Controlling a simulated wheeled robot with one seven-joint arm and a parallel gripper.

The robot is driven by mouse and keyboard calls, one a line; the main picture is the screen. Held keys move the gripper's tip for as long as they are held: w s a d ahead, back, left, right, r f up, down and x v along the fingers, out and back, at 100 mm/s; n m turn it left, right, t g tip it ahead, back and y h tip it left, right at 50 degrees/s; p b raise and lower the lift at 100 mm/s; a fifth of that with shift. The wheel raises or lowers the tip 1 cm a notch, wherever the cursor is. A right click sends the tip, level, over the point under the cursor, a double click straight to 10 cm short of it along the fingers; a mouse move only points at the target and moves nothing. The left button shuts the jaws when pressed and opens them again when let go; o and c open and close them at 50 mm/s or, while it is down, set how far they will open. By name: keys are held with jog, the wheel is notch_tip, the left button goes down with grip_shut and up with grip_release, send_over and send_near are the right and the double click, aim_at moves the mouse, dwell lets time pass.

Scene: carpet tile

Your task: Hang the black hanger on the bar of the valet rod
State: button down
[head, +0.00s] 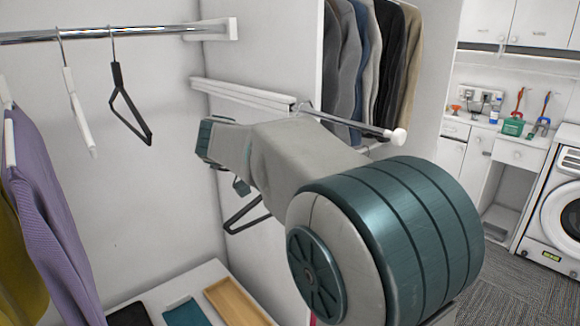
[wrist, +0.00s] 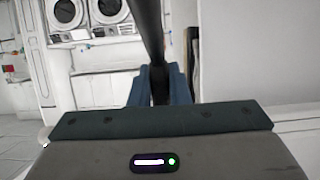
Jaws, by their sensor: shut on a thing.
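The valet rod (head: 350,123) juts from the end of a white wall rail, a slim bar with a white end knob (head: 398,137). My gripper (head: 241,186) is mostly hidden behind my arm in the head view, below the rail. It is shut on a black hanger (head: 246,217), whose lower triangular part shows below it. In the wrist view, the black hanger (wrist: 150,30) passes between the two blue fingertips (wrist: 161,84). The held hanger's hook is hidden in the head view, so I cannot tell whether it touches the bar.
A closet rod (head: 150,31) at upper left carries a white hanger (head: 75,105) and another dark hanger (head: 130,105). Clothes (head: 370,60) hang behind the valet rod. A purple garment (head: 45,210) is at left. A wooden tray (head: 237,302) lies below.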

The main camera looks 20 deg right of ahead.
jog(key=d, duration=0.1)
jog(key=w+d+b, duration=0.1)
jog(key=d, duration=0.2)
jog(key=shift+w+f, duration=0.1)
jog(key=shift+w, duration=0.15)
jog(key=shift+w+d+f+b, duration=0.1)
jog(key=shift+d+f+b, duration=0.1)
jog(key=shift+b, duration=0.15)
jog(key=shift+f, duration=0.75)
jog(key=shift+a, duration=0.1)
jog(key=c, duration=1.3)
grip_release()
